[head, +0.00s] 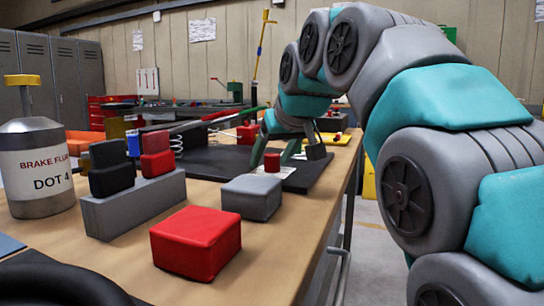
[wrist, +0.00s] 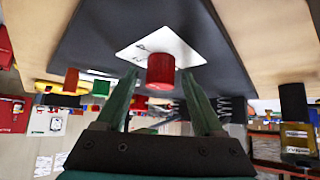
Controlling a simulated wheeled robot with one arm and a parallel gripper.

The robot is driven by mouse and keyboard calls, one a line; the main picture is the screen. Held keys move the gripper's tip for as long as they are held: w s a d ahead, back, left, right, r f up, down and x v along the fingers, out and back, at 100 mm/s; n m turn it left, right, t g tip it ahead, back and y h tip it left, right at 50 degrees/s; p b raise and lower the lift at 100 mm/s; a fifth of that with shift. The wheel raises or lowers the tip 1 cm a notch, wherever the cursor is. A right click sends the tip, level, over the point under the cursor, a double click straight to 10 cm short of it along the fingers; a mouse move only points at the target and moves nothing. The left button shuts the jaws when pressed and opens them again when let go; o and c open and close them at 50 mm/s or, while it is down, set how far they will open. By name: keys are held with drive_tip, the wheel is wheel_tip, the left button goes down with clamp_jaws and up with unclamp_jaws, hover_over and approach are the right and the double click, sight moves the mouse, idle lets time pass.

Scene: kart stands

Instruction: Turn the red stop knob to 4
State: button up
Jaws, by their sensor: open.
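The red stop knob (head: 272,161) is a short round knob on a white plate (head: 286,172) on the dark board. In the wrist view the knob (wrist: 161,70) stands out from the white plate (wrist: 150,42), whose dark marks are too small to read. I cannot tell which number the knob points at. My gripper (wrist: 160,76) is open, with one green finger on each side of the knob and a gap visible on both sides. In the head view my gripper (head: 273,152) is right at the knob. I cannot tell how deep the knob sits between the fingertips.
The wooden bench (head: 125,254) carries a red block (head: 197,243), a grey block (head: 252,197), a grey holder (head: 135,205) with black and red blocks, and a brake fluid can (head: 37,165). The dark board (head: 205,160) also bears springs and coloured parts near my gripper.

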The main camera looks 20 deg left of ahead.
drive_tip(key=v, duration=0.7)
drive_tip(key=shift+s+d+r+p, duration=0.1)
drive_tip(key=shift+s+r+p, duration=0.1)
drive_tip(key=shift+p, duration=0.15)
drive_tip(key=shift+s+d+r, duration=0.1)
drive_tip(key=shift+s, duration=0.1)
